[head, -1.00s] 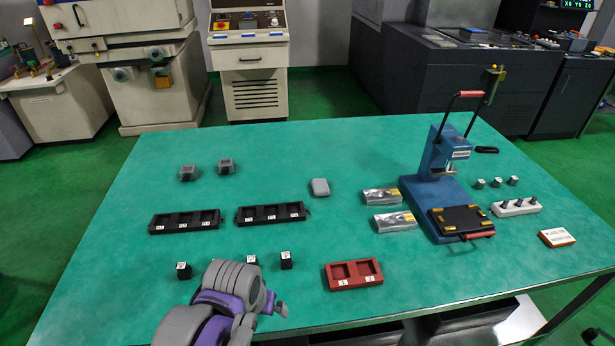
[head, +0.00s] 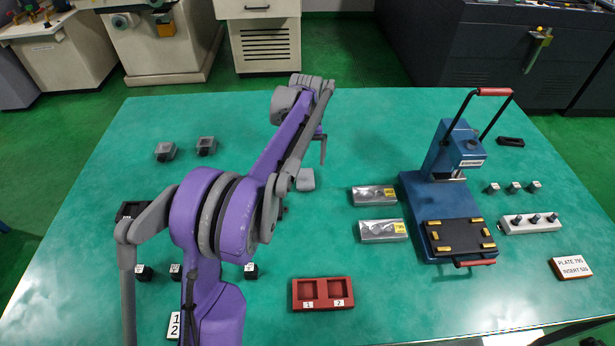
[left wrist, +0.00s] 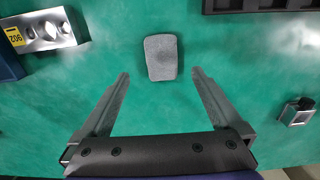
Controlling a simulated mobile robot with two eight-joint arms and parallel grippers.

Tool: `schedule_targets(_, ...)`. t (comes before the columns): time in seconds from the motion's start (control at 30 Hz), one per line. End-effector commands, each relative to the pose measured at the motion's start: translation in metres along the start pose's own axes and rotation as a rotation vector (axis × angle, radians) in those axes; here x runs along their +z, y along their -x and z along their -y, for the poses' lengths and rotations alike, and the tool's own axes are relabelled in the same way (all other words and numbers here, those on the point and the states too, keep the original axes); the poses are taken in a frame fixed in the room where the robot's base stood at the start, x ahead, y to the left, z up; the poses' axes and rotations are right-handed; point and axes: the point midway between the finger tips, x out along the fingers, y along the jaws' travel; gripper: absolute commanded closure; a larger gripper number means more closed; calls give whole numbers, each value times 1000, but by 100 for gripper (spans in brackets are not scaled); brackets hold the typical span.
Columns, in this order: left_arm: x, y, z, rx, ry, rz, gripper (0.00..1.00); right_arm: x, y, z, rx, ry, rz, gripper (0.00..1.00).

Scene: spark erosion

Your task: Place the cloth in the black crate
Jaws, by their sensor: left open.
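The cloth looks to be the small grey, rounded pad (head: 306,180) lying flat near the middle of the green table. It also shows in the left wrist view (left wrist: 161,57), just past the fingertips and between their lines. My left gripper (head: 322,150) is over the table close to the cloth. In the left wrist view its two fingers (left wrist: 160,74) are spread wide, with nothing between them. I cannot make out a black crate for certain in these frames. My right gripper is not in view.
My left arm hides most of the black slotted trays (head: 132,210). Silver blocks (head: 375,196) and a blue press (head: 440,180) stand right of the cloth. A red two-pocket tray (head: 322,294) and small black cubes (head: 251,270) lie in front. Green table around the cloth is clear.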

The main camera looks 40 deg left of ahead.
Motion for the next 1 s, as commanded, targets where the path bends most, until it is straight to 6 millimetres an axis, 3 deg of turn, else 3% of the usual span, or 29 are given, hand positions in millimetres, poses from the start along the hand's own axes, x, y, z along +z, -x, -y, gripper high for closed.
schedule_targets(0.53,-4,-65,4,0,-2,-1,0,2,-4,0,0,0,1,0)
schedule_targets(0.87,-4,-73,4,0,-2,-1,0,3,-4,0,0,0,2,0)
schedule_targets(1.0,-4,-73,4,0,-2,-1,23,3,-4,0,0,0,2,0)
